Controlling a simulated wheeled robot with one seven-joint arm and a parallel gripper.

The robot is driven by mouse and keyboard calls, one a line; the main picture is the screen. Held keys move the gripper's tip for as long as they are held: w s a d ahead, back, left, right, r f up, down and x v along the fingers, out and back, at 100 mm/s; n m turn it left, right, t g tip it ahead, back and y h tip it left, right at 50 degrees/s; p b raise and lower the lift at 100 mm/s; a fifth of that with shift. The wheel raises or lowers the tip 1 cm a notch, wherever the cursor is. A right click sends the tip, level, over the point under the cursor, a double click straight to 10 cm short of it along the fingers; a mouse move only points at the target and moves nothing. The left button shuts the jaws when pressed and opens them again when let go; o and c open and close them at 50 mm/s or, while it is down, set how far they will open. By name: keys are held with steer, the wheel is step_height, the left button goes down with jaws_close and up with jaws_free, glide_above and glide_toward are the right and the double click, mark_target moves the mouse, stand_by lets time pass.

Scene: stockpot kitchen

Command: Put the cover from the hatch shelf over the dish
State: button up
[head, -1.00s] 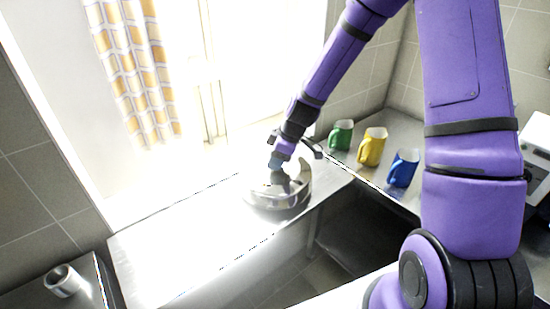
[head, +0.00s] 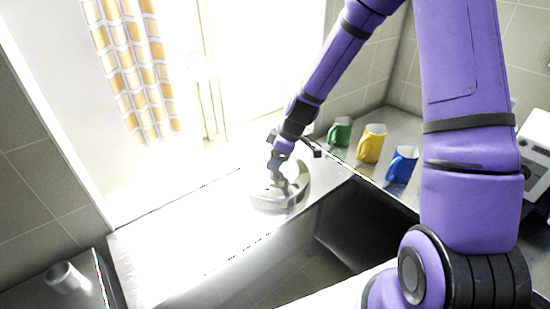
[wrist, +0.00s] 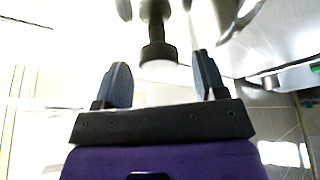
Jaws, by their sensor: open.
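A shiny round metal piece (head: 280,198), which looks like the cover, sits on the bright metal shelf (head: 170,240) below the window. My gripper (head: 276,166) is directly above it, pointing down. In the wrist view my gripper (wrist: 162,82) is open, its two dark fingers apart. A dark knob on a stem (wrist: 158,50) shows between and beyond the fingertips, not gripped. A curved shiny metal surface (wrist: 270,35) fills the upper right there. Glare hides detail, and I cannot make out a separate dish.
A dark sink-like recess (head: 365,225) lies in front. A patterned curtain (head: 130,70) hangs at the window.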

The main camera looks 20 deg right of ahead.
steer(key=shift+r, duration=0.5)
steer(key=v, duration=1.1)
steer(key=s+r+m+t+h, duration=0.1)
steer(key=s+r+m+h, duration=0.35)
steer(key=s+r, duration=1)
steer(key=s+d+r+m+t, duration=0.1)
steer(key=s+r+m, duration=0.2)
steer(key=s, duration=0.3)
steer(key=s+d+r+m+t, duration=0.1)
steer(key=s+d+r+m, duration=0.1)
steer(key=s+m, duration=0.3)
steer(key=shift+s+r, duration=0.65)
steer(key=shift+s, duration=0.35)
steer(key=shift+d+y, duration=0.1)
steer(key=shift+y, duration=0.15)
